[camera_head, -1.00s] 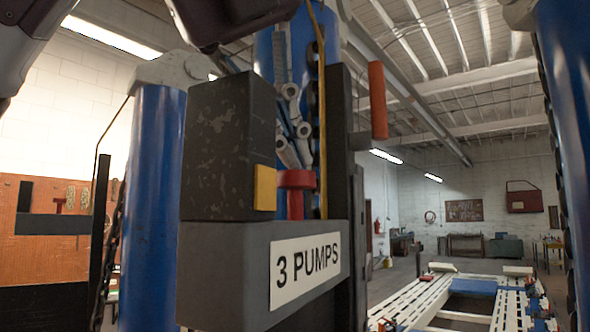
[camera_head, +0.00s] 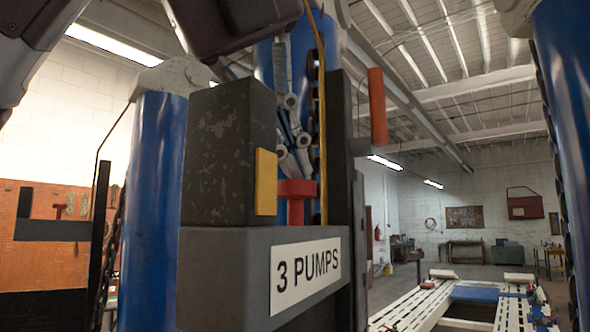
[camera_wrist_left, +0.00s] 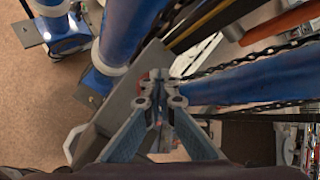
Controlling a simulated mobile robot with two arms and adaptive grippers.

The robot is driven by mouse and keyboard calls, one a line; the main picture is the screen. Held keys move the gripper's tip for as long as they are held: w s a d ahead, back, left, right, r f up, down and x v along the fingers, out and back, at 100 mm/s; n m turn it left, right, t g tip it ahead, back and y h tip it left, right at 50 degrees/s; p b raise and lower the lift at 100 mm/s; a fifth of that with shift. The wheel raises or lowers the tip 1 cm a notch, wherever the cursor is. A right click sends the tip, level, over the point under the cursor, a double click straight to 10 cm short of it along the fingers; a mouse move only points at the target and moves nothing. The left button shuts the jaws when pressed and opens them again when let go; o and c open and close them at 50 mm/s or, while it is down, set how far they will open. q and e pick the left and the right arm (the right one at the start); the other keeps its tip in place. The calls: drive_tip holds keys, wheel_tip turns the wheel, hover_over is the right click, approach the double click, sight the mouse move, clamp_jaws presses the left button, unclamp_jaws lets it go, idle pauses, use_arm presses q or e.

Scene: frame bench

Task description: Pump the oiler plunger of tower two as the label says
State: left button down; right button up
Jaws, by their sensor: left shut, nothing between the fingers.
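The red oiler plunger (camera_head: 297,190), a T-shaped cap on a short stem, stands upright on a dark grey housing (camera_head: 225,275) labelled "3 PUMPS" (camera_head: 305,275). My left gripper (camera_head: 298,160) points down with its fingers shut and empty, its tips just above or behind the plunger cap; I cannot tell if they touch. In the left wrist view the shut fingers (camera_wrist_left: 158,90) end over the housing, and a little red shows beyond them. A scuffed dark block (camera_head: 218,150) with a yellow strip (camera_head: 266,182) stands left of the plunger. My right gripper is not in view.
A blue column (camera_head: 152,220) stands at left and another (camera_head: 565,130) at right. An orange handle (camera_head: 377,105) sticks up right of the plunger. A yellow hose runs close beside my fingers. A white ramp frame (camera_head: 430,305) lies behind at lower right.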

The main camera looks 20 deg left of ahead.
sight(291, 181)
use_arm(q)
drive_tip(key=shift+r+p, duration=0.9)
drive_tip(key=shift+r, duration=0.15)
wheel_tip(291, 181, up, 3)
drive_tip(key=p, duration=0.3)
drive_tip(key=shift+r, duration=0.1)
drive_tip(key=shift+r+b, duration=0.15)
drive_tip(key=shift+b, duration=0.2)
drive_tip(key=shift+d+r, duration=0.15)
drive_tip(key=shift+r, duration=0.65)
